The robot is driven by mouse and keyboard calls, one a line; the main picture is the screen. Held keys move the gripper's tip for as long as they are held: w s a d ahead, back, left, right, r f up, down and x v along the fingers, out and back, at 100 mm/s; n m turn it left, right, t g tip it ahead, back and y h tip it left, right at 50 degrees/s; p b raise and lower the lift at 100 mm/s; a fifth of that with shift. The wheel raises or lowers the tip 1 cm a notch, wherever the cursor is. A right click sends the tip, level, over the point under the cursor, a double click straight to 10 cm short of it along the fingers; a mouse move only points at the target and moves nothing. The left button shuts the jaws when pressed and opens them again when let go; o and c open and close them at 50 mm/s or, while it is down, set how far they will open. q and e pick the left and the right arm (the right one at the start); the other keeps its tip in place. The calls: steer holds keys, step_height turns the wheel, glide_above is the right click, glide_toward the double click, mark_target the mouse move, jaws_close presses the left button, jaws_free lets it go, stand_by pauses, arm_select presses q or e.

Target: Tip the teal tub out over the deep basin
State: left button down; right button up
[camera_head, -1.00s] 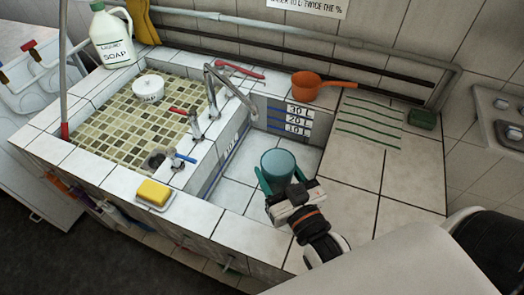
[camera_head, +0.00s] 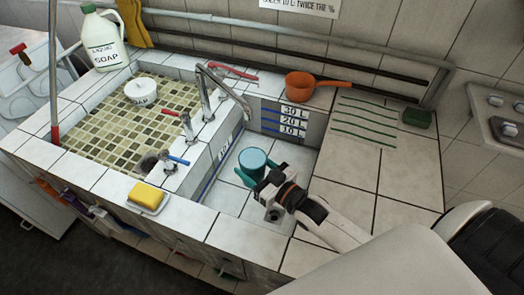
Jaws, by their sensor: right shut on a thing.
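The teal tub (camera_head: 252,161) is held over the deep basin (camera_head: 230,196), its round open top facing up toward the head camera. My right gripper (camera_head: 258,172) is shut on the tub, with teal fingers at its sides. The gripper body hides the tub's lower near part. The tub looks close to upright; I cannot tell what is inside it. The basin has white tiles and level marks of 10, 20 and 30 L on its far wall. My left gripper does not show.
A faucet (camera_head: 225,92) reaches over the basin's left edge from the divider. A yellow sponge (camera_head: 147,195) lies on the front left rim. An orange dipper (camera_head: 302,86) stands behind the basin. The ribbed drainboard (camera_head: 368,115) to the right is clear.

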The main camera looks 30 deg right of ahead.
steer(key=w+d+f+b, duration=0.2)
steer(key=w+d, duration=0.1)
steer(key=d, duration=0.4)
steer(key=w+d+f+h+b, duration=0.1)
steer(key=w+d+f+b, duration=0.1)
steer(key=w+d, duration=0.2)
steer(key=w+d+f+m+h+b, duration=0.1)
steer(key=w+d, duration=0.3)
steer(key=d, duration=0.7)
steer(key=shift+w+f+t+b, duration=0.2)
steer(key=shift+f+t+b, duration=0.1)
steer(key=shift+f+b, duration=0.35)
steer(key=shift+a+r, duration=0.1)
steer(key=shift+a, duration=0.1)
steer(key=a+f+n, duration=0.1)
steer(key=n, duration=0.1)
steer(key=a+f+n+g+h+p, duration=0.1)
steer(key=a+n, duration=0.1)
steer(key=a+f+n+g+h+p, duration=0.1)
steer(key=n, duration=0.1)
steer(key=shift+w+a, duration=0.2)
steer(key=shift+w, duration=0.05)
